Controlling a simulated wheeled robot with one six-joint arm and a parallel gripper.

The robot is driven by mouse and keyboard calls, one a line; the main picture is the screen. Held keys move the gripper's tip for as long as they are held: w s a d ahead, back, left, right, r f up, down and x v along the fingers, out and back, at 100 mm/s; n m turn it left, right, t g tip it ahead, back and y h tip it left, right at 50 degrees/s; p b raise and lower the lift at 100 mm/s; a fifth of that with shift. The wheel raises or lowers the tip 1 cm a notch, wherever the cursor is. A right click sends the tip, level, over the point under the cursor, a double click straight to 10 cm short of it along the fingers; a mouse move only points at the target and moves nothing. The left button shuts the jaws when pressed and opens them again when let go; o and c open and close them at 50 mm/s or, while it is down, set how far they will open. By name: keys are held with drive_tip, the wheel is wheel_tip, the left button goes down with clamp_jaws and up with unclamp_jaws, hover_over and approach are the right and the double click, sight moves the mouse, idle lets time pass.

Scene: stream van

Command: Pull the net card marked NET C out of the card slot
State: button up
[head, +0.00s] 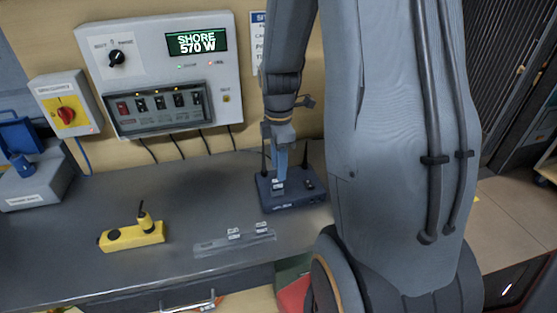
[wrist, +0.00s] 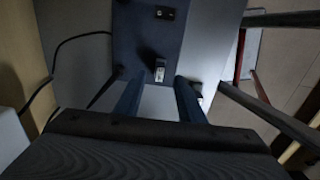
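A dark blue router-like box (head: 300,197) with two antennas stands on the bench; its top also shows in the wrist view (wrist: 140,38). A small card with a white label (head: 277,185) sticks up from its left part; it also shows in the wrist view (wrist: 159,70). I cannot read its label, so I cannot confirm NET C. My gripper (head: 280,168) points down over this card. In the wrist view my gripper (wrist: 160,82) has its two blue fingers apart, with the card in line with the gap. I see no finger touching it. A second slot piece (wrist: 165,14) is farther along the box.
A clear grey rack (head: 208,246) with two small labelled cards (head: 233,233) lies in front of the box. A yellow device (head: 132,236) stands to the left. A wall power panel (head: 160,75) is behind. The bench between is clear.

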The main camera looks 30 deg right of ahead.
sight(277, 187)
drive_tip(key=shift+f+p, duration=0.65)
drive_tip(key=shift+f, duration=2.6)
drive_tip(key=c, duration=0.9)
drive_tip(key=o, duration=0.9)
drive_tip(key=shift+r, duration=0.1)
